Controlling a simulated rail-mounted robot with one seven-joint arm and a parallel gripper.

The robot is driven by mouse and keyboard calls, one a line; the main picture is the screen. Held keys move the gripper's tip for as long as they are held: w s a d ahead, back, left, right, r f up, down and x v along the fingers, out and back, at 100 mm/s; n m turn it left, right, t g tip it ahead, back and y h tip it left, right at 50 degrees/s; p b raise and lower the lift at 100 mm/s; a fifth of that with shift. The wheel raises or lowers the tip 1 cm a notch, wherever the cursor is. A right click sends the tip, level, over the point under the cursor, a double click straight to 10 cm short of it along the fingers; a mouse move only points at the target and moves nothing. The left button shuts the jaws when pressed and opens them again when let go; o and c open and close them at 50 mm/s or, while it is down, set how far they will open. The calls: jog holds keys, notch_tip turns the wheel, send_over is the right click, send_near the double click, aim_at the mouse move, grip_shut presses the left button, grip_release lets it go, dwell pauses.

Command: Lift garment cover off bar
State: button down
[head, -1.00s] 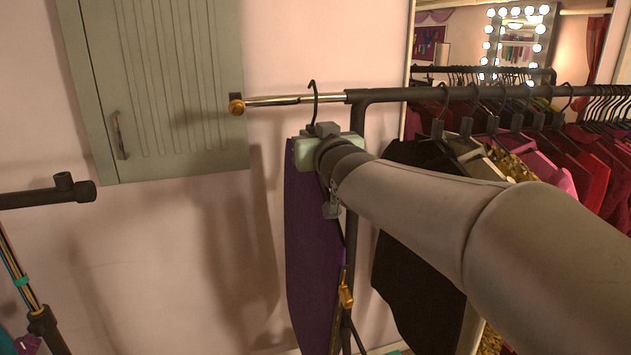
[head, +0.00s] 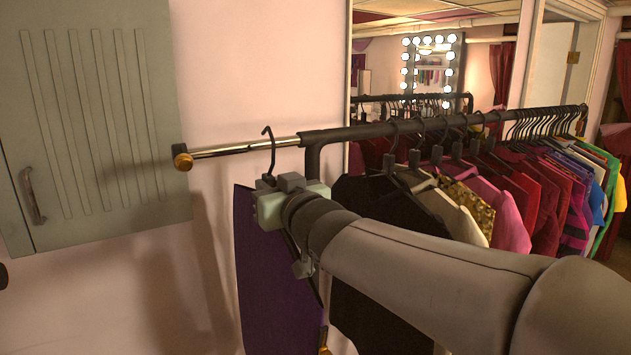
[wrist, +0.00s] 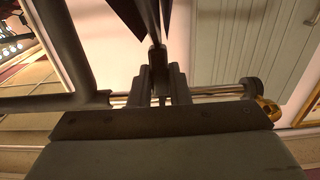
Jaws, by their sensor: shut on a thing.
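The purple garment cover (head: 275,290) hangs below my gripper near the free end of the clothes bar (head: 235,149). Its thin black hanger hook (head: 269,140) rises above the bar, with its curved top a little higher than the bar. I cannot tell whether the hook touches it. My gripper (head: 275,186) is shut on the hanger's neck just below the bar, and its body hides part of the cover. In the wrist view the fingers (wrist: 160,85) close on the neck, with the dark cover (wrist: 145,15) beyond them and the bar (wrist: 215,92) behind.
Close right are the rack's post (head: 314,165) and a black garment (head: 375,220), then several hung clothes. A grey-green cabinet (head: 100,120) is on the wall at left. Clear wall lies between cabinet and cover.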

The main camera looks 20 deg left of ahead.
jog(key=shift+s, duration=0.1)
jog(key=shift+s+d+b, duration=0.3)
jog(key=shift+d+b, duration=0.05)
jog(key=shift+b, duration=0.1)
jog(key=b+v, duration=0.1)
jog(key=v, duration=3)
jog(key=shift+r, duration=0.4)
jog(key=shift+s, duration=0.15)
